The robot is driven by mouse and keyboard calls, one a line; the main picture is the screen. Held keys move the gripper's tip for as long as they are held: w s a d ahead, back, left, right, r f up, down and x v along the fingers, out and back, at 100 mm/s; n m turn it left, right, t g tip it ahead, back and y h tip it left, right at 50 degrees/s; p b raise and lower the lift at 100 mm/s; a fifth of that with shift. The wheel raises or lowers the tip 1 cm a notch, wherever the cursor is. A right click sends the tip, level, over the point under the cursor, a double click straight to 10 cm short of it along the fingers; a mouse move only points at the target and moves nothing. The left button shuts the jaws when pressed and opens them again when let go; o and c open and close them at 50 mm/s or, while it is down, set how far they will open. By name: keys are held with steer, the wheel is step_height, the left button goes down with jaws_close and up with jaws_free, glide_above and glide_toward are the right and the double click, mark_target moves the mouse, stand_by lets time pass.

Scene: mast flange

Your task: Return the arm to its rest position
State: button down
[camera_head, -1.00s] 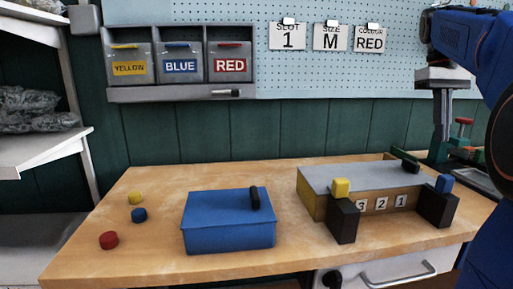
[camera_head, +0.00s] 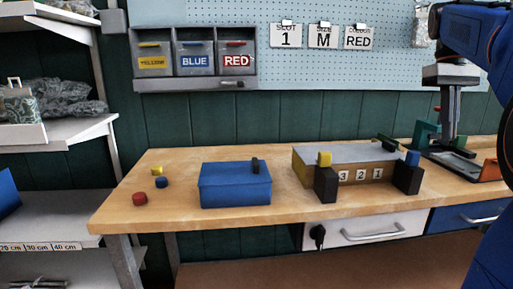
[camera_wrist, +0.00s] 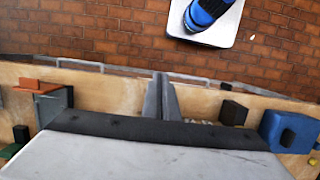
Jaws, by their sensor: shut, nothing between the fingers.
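My arm is at the right edge of the head view, bent with its gripper (camera_head: 443,134) pointing down over the right end of the workbench (camera_head: 270,214). The gripper is shut and empty. In the wrist view its two grey fingers (camera_wrist: 161,98) stand together, with no object between them. The head view does not clearly show how far the tips are above the bench.
A blue box (camera_head: 235,187) and a grey-topped box (camera_head: 345,155) with black posts stand on the bench. Yellow, blue and red discs (camera_head: 139,198) lie at left. A vise-like fixture (camera_head: 427,132) is near my gripper. Shelves (camera_head: 60,135) stand left.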

steer(key=s+a+f+t, duration=0.2)
steer(key=s+a+f, duration=0.3)
steer(key=f, duration=0.5)
steer(key=s+a+f+t, duration=0.3)
steer(key=s+a+f, duration=0.2)
steer(key=a+f, duration=0.5)
steer(key=s+a+f+t, duration=0.2)
steer(key=s+a+f, duration=0.3)
steer(key=f, duration=0.7)
steer(key=shift+s+a+m, duration=0.3)
steer(key=shift+s+a, duration=0.05)
steer(key=shift+a, duration=0.85)
